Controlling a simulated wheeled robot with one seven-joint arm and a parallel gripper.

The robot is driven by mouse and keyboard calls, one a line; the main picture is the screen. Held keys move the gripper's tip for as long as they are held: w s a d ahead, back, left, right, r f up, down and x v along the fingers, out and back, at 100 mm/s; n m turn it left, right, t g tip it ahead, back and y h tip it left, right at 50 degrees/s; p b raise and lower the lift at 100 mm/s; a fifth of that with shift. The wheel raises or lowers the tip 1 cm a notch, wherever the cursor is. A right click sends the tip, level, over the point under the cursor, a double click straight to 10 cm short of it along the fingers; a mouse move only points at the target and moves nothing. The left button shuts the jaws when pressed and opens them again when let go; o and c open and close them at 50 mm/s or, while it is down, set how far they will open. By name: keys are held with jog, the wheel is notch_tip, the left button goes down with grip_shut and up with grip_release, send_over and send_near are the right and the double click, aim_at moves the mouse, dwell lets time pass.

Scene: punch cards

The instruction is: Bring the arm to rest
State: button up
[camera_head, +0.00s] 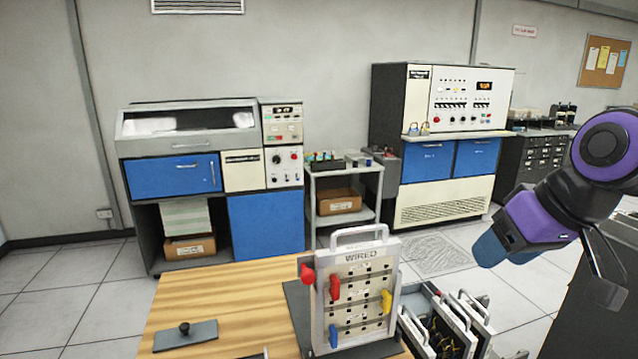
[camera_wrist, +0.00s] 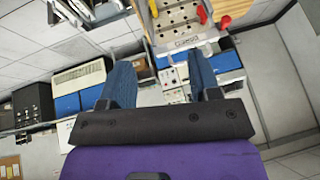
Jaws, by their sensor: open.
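My arm is raised at the right of the head view, with a purple and black wrist. My gripper (camera_head: 490,248) hangs there with its blue fingertip showing, right of the board and apart from it. In the wrist view my gripper (camera_wrist: 162,72) has its two blue fingers spread, with nothing held between them. The white board marked WIRED (camera_head: 358,290) stands upright on the wooden table (camera_head: 215,290) and carries red, yellow and blue plugs. It also shows upside down beyond the fingertips in the wrist view (camera_wrist: 176,20).
A dark plate with a black knob (camera_head: 185,335) lies at the table's left. A rack of upright panels (camera_head: 445,325) stands right of the board. Blue and grey machines (camera_head: 265,225), a small cart (camera_head: 345,215) and a console (camera_head: 440,140) line the back wall.

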jog(key=s+d+r+m+h, duration=0.3)
jog(key=s+d+r, duration=0.1)
jog(key=s, duration=0.4)
jog(key=shift+d+h, duration=0.3)
jog(key=shift+d, duration=0.4)
jog(key=shift+s, duration=0.1)
dwell(0.3)
